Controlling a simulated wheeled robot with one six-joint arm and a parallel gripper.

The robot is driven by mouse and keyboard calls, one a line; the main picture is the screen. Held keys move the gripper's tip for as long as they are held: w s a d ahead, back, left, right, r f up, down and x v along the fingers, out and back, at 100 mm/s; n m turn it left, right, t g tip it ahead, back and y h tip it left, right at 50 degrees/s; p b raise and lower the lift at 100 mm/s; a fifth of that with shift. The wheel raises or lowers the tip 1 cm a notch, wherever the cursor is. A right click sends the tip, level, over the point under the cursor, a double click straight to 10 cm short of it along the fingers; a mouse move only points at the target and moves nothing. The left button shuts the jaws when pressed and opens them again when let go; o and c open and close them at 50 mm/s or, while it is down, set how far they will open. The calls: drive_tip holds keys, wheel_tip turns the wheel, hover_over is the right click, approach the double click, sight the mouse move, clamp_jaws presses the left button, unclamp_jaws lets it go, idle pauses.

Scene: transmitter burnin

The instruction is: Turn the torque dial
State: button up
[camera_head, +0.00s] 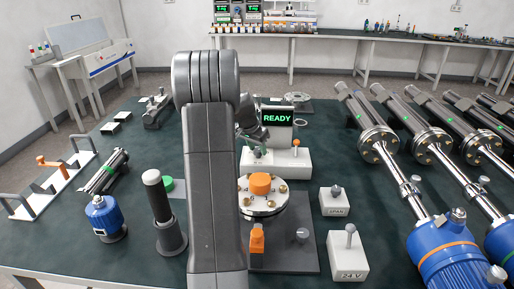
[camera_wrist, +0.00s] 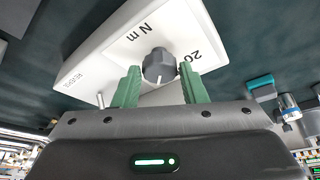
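The torque dial (camera_wrist: 158,66) is a dark grey round knob with a white pointer line. It sits on a white box (camera_wrist: 115,62) marked "N m" and "20" in the wrist view. My gripper (camera_wrist: 160,76) has its two green fingers on either side of the knob, with a narrow gap at each side. Whether the tips reach down around the knob or stop short of it is hard to tell. In the head view my gripper (camera_head: 256,148) is over the white box (camera_head: 278,166), mostly behind my arm, and the dial is hidden there.
A screen reading "READY" (camera_head: 277,118) stands behind the box. In front are a round flange with an orange cap (camera_head: 260,184), an orange clamp (camera_head: 257,240) and a white "24 V" switch box (camera_head: 347,258). Large cylinders with blue ends (camera_head: 455,258) fill the right side.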

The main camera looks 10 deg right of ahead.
drive_tip(key=c, duration=0.5)
drive_tip(key=shift+n, duration=0.3)
drive_tip(key=n+p, duration=0.1)
drive_tip(key=n+t+y+p, duration=0.1)
drive_tip(key=n, duration=0.1)
drive_tip(key=shift+s+d+r+n, duration=0.1)
drive_tip(key=shift+d+r+n, duration=0.1)
drive_tip(key=shift+n, duration=0.1)
drive_tip(key=n+y, duration=0.1)
drive_tip(key=n+p, duration=0.1)
drive_tip(key=n, duration=0.1)
drive_tip(key=shift+d+f+n+t+y+p, duration=0.1)
drive_tip(key=shift+d+n+t+y+p, duration=0.05)
drive_tip(key=shift+n+t+y+p, duration=0.2)
drive_tip(key=n+y, duration=0.1)
drive_tip(key=n, duration=0.1)
drive_tip(key=n+y, duration=0.1)
drive_tip(key=n, duration=0.1)
drive_tip(key=shift+d+f+n+b, duration=0.15)
drive_tip(key=shift+n+b, duration=0.1)
drive_tip(key=shift+b, duration=0.05)
drive_tip(key=n, duration=0.2)
drive_tip(key=n+g+y+b, duration=0.1)
drive_tip(key=n, duration=0.2)
drive_tip(key=shift+d+y, duration=0.15)
drive_tip(key=shift+y, duration=0.1)
drive_tip(key=shift+n+g, duration=0.25)
drive_tip(key=shift+n, duration=0.15)
